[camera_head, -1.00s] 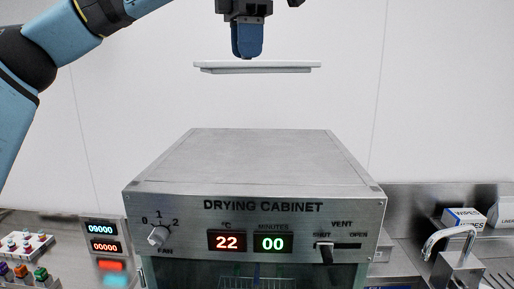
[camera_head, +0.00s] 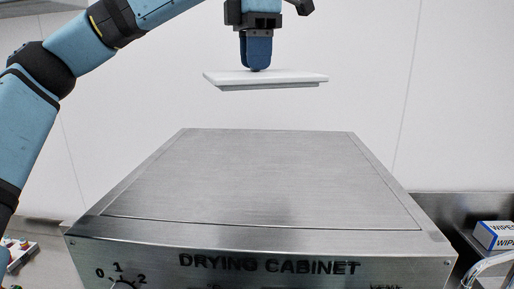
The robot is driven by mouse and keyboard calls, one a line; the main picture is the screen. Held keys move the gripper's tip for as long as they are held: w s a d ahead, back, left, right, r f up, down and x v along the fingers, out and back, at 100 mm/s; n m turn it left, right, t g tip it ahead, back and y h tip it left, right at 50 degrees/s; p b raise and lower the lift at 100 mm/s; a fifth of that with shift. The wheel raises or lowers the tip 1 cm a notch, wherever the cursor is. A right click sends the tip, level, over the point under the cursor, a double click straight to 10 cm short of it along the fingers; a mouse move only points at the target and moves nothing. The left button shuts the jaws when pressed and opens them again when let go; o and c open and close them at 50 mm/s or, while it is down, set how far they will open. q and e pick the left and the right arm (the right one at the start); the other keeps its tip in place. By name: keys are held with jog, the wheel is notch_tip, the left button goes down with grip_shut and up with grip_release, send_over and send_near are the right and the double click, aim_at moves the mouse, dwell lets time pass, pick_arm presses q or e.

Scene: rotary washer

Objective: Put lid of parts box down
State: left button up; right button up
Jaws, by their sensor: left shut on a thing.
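The lid (camera_head: 266,79) is a flat, pale grey plate, roughly level, in the upper middle of the head view. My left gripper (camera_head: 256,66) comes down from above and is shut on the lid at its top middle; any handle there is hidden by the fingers. The lid hangs in the air above the drying cabinet's top, with a clear gap below it. The parts box is not recognisable in this view. My right gripper is not in view.
The drying cabinet (camera_head: 256,180) has a wide, bare metal top that fills the middle of the view. A wipes box (camera_head: 497,236) and part of a tap (camera_head: 487,266) are at the lower right. A white wall is behind.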

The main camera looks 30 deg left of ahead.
pick_arm(q)
notch_tip(320, 180, down, 11)
jog(key=shift+a+r+p, duration=0.1)
jog(key=shift+a+p, duration=0.05)
jog(key=shift+p, duration=0.6)
notch_tip(320, 180, down, 4)
jog(key=shift+w+r+p, duration=0.15)
jog(key=shift+r+p, duration=0.1)
jog(key=shift+p, duration=0.25)
jog(key=shift+f, duration=0.5)
jog(key=shift+f, duration=0.1)
jog(key=o, duration=0.9)
